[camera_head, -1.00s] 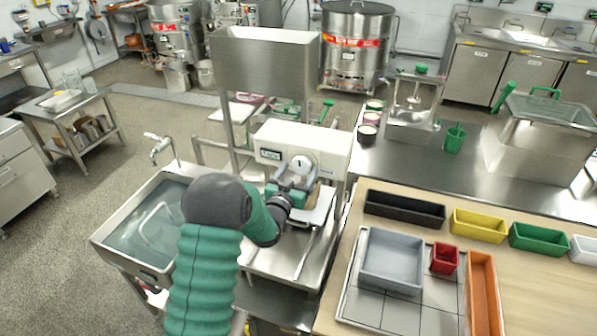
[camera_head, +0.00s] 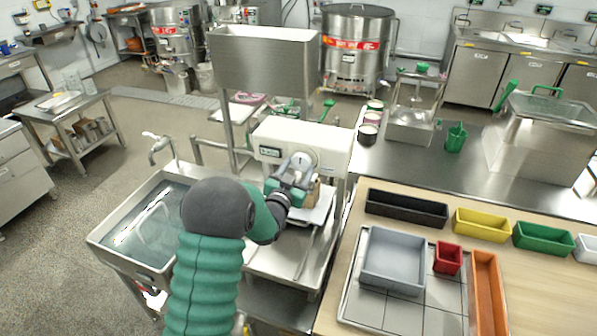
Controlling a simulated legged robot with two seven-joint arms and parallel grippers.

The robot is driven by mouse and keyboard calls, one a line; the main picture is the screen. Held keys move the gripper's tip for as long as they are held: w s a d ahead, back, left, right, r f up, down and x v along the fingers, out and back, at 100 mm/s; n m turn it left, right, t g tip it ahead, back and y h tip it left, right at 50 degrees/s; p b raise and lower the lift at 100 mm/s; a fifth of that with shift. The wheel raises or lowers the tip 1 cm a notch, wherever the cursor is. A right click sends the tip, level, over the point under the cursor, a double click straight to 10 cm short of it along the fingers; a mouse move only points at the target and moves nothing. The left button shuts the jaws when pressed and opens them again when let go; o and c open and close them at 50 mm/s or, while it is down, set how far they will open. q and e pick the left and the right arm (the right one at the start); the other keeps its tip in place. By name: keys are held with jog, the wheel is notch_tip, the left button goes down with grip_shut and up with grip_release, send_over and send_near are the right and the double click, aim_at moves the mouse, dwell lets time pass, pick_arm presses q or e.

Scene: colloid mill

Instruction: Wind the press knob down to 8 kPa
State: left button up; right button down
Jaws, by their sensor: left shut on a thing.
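The press is a white machine (camera_head: 322,136) at the middle, under a steel hopper. A round pale knob (camera_head: 303,160) with a dark mark sits on its front. A small display (camera_head: 270,154) is left of the knob, too small to read. My left gripper (camera_head: 297,172) is at the front of the press, shut on the knob. The fingers cover part of the knob's face. My green-sleeved left arm comes up from below. My right gripper is not in view.
A steel hopper (camera_head: 262,62) stands over the press. A sink (camera_head: 150,226) is at left. At right a wooden table holds a grey tray (camera_head: 392,258), a red box (camera_head: 447,258) and coloured bins. A steel counter (camera_head: 430,165) lies behind it.

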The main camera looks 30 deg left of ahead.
pick_arm(q)
jog(key=o, duration=1.4)
jog(key=shift+s, duration=0.1)
jog(key=shift+s+d+f, duration=0.1)
jog(key=shift+s, duration=0.2)
jog(key=p+v, duration=0.1)
jog(key=v, duration=1.5)
jog(key=shift+f, duration=0.1)
